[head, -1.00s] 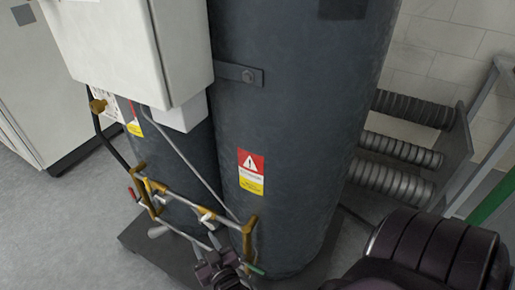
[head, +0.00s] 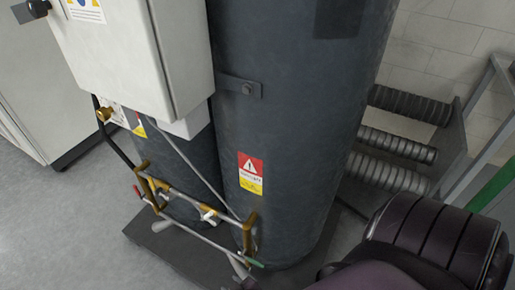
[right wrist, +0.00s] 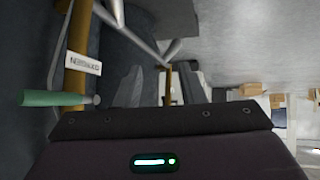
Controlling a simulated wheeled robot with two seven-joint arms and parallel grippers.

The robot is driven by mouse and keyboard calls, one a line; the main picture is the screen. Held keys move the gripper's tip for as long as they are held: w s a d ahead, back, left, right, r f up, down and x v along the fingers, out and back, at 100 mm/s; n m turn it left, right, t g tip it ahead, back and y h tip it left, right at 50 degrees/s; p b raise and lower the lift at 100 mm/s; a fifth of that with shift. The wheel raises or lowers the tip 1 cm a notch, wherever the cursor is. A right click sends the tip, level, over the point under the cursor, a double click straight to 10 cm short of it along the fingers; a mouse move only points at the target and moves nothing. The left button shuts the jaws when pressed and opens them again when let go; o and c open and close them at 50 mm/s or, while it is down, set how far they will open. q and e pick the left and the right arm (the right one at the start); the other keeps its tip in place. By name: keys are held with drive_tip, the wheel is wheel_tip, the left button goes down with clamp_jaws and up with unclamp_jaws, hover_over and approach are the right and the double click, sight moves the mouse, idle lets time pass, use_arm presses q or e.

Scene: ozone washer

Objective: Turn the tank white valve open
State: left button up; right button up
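The tank's pipework has brass pipes and coloured handles low in front of the dark cylinders. The white handle cannot be made out for certain there. My left gripper is out of view.
A brass pipe with a white label (right wrist: 83,64) and the green handle (right wrist: 55,98) are close at the left of the right wrist view. Tall dark tanks (head: 290,110) and a white control box (head: 140,50) stand above the pipes. Open floor (head: 60,230) lies at the left.

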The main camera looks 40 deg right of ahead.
drive_tip(key=s+d+f+g+p, duration=0.2)
drive_tip(key=s+f, duration=0.4)
drive_tip(key=s, duration=0.4)
drive_tip(key=shift+s+f+n+g+p, duration=0.15)
drive_tip(key=shift+n+g+p, duration=0.25)
drive_tip(key=shift+g, duration=0.5)
drive_tip(key=shift+c, duration=0.3)
